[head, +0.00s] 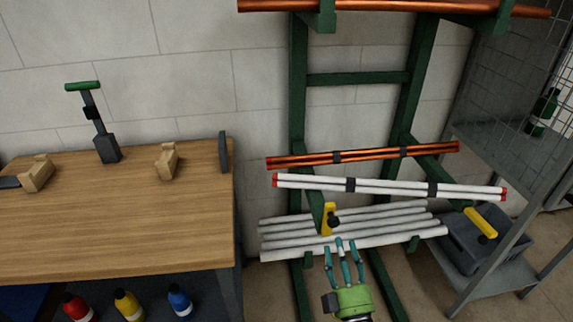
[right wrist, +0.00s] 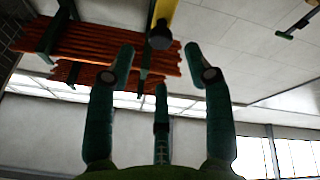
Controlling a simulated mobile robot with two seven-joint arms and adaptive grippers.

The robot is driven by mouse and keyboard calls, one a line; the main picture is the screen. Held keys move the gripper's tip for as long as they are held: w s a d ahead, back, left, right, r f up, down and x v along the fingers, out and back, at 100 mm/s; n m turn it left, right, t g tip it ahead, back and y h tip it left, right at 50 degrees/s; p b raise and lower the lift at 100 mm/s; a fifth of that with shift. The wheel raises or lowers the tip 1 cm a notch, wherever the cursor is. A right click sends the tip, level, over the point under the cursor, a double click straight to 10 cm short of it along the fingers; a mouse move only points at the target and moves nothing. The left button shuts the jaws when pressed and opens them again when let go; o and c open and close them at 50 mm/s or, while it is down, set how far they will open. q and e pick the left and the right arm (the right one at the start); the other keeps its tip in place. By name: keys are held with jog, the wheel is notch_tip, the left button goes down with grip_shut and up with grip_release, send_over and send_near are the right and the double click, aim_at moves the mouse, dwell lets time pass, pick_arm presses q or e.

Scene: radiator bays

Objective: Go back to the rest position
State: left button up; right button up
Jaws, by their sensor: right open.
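My right gripper (head: 344,250) shows at the lower middle of the head view, a green body with teal fingers spread apart. It is open and nothing is between its fingers. It also shows in the right wrist view (right wrist: 160,75), with its fingers pointing up. In the head view it is in front of the lower grey pipes, just below a yellow piece with a black knob (head: 328,219). That yellow piece also shows near the top of the right wrist view (right wrist: 166,14), beyond the fingers. I cannot tell whether the fingers touch anything. My left gripper is not in view.
A green rack (head: 298,90) holds copper pipes (head: 370,154), white pipes with red ends (head: 390,187) and grey pipes (head: 345,232). A wooden bench (head: 120,220) stands left, with bottles below. A grey metal shelf (head: 500,270) with a dark bin (head: 465,245) stands right.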

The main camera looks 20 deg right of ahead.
jog(key=s+a+f+m+g+y, duration=0.1)
jog(key=s+a+f+g+y, duration=0.15)
jog(key=f, duration=0.75)
jog(key=s+a+f+g+y+p, duration=0.1)
jog(key=s+a+f+g, duration=0.2)
jog(key=f, duration=0.8)
jog(key=s+a+f+m+g+y, duration=0.1)
jog(key=s+a+f+g+y, duration=0.3)
jog(key=f, duration=0.6)
pick_arm(q)
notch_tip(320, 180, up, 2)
jog(key=shift+p, duration=0.5)
pick_arm(e)
jog(key=s+d+f+m+g+h, duration=0.1)
jog(key=s+f+g, duration=0.4)
jog(key=s, duration=0.7)
jog(key=s+d+f+m+g+h, duration=0.1)
jog(key=s+d+f+g, duration=0.1)
jog(key=s+f+g, duration=0.4)
jog(key=s+f, duration=0.3)
jog(key=s, duration=0.4)
jog(key=shift+d+f, duration=0.15)
jog(key=shift+f, duration=0.25)
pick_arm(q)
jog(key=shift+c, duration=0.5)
pick_arm(e)
jog(key=shift+h, duration=0.25)
jog(key=shift+c, duration=0.4)
